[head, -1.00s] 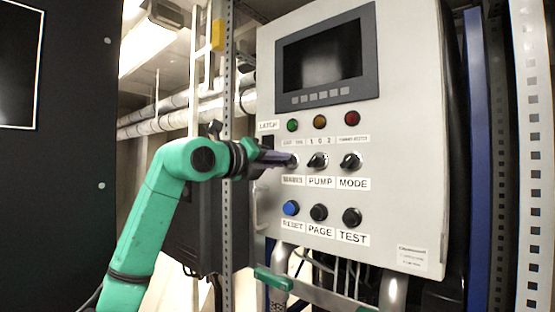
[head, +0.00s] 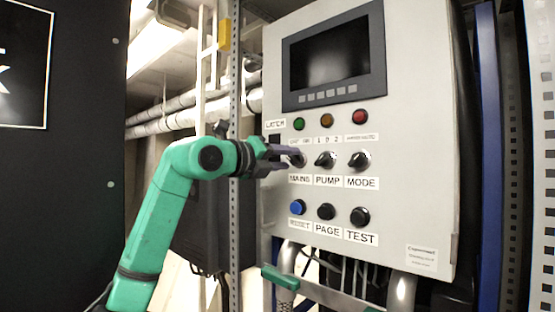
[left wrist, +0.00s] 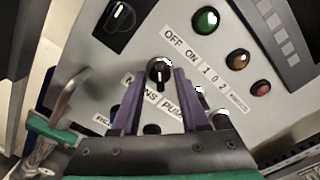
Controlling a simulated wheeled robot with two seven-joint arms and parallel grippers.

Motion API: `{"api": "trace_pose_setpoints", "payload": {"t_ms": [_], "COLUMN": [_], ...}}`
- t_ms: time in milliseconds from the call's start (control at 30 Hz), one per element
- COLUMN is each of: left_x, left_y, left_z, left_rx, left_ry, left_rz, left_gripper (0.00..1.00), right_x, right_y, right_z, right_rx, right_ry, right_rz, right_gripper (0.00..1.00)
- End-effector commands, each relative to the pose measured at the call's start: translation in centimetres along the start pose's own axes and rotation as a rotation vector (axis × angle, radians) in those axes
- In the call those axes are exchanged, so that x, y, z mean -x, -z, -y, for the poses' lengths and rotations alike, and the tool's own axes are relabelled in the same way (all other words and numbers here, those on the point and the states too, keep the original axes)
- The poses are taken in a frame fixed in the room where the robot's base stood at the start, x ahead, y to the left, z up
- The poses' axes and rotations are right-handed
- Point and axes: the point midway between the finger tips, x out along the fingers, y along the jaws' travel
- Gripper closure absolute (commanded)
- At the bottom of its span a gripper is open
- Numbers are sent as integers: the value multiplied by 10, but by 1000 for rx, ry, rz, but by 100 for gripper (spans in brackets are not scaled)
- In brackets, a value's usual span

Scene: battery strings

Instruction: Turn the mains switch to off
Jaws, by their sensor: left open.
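The MAINS switch is a round black knob with a white mark (left wrist: 160,72); it also shows in the head view (head: 298,160), partly behind the fingers. In the left wrist view its mark is on the upper side, under the OFF ON label (left wrist: 180,48); I cannot tell exactly which position it points to. My left gripper (head: 285,157) is open at the panel. In the left wrist view its two purple fingers (left wrist: 159,88) stand on either side of the knob. Contact with the knob cannot be told. My right gripper is out of view.
The light grey panel (head: 400,130) holds the PUMP knob (head: 325,160) and MODE knob (head: 359,161) to the right, buttons below, and lamps and a screen (head: 325,55) above. A green-ended bar (head: 285,279) and pipes are beneath. A dark cabinet (head: 60,200) stands left.

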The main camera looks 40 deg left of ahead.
Motion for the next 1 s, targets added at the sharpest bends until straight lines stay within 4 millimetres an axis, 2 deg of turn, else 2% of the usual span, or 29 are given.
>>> {"api": "trace_pose_setpoints", "payload": {"t_ms": [167,400,533,700,1000], "left_x": [30,102,130,143,143], "left_y": [3,1,0,0,0], "left_z": [-3,-2,-1,0,0], "left_rx": [-1,0,0,0,0], "left_ry": [3,4,3,1,1], "left_rz": [5,6,5,2,2], "left_gripper": [56,56,56,56,56], "right_x": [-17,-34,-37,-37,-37], "right_y": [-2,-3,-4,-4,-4], "right_z": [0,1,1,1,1], "right_rx": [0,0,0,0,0], "right_ry": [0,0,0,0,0], "right_rz": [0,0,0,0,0], "right_gripper": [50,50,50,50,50]}}
